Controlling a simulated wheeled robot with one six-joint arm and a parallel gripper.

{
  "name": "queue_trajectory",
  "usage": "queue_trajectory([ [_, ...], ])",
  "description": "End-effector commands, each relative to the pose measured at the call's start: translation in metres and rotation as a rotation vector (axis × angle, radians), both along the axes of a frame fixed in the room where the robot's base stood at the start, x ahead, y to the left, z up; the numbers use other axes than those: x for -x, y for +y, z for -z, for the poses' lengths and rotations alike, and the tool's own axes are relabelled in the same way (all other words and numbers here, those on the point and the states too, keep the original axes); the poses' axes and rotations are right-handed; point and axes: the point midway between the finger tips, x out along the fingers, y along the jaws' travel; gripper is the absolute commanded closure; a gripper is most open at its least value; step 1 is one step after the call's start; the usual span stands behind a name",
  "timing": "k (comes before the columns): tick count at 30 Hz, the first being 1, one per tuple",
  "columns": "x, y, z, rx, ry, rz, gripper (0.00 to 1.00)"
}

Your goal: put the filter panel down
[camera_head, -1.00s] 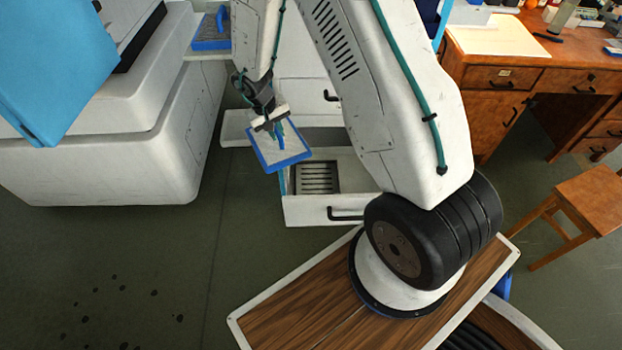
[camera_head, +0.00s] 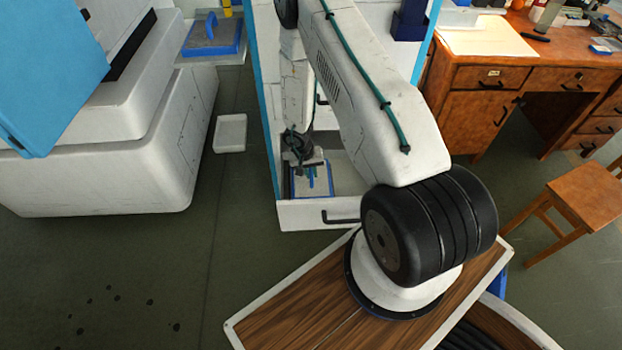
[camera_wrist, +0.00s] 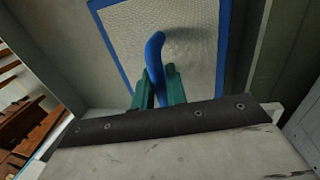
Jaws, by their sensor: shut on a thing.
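The filter panel (camera_head: 326,186) has a blue frame, a pale mesh face and a blue handle. My gripper (camera_head: 309,171) is shut on that handle, and the panel is inside the open white drawer (camera_head: 298,217). In the wrist view the panel (camera_wrist: 200,40) lies flat-looking between the drawer's walls, with the teal fingers of my gripper (camera_wrist: 158,90) around the curved blue handle (camera_wrist: 154,55). I cannot tell whether the panel touches the drawer floor. My gripper hides part of it in the head view.
A similar blue-framed panel (camera_head: 212,36) with a handle lies on a ledge beside the white machine (camera_head: 130,175). A white tray (camera_head: 230,133) is on the floor left of the drawer. A wooden desk (camera_head: 470,75) and a stool (camera_head: 572,195) stand right.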

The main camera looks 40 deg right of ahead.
Motion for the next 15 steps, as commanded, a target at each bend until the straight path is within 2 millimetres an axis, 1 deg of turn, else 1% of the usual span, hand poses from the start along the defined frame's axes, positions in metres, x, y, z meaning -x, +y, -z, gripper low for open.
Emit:
queue_trajectory([
  [3, 0.001, 0.001, 0.019, -0.002, 0.003, -0.001, 1.0],
  [6, 0.001, 0.001, 0.032, -0.001, 0.002, -0.001, 1.0],
  [15, 0.0, 0.0, 0.035, 0.0, 0.0, -0.002, 1.0],
])
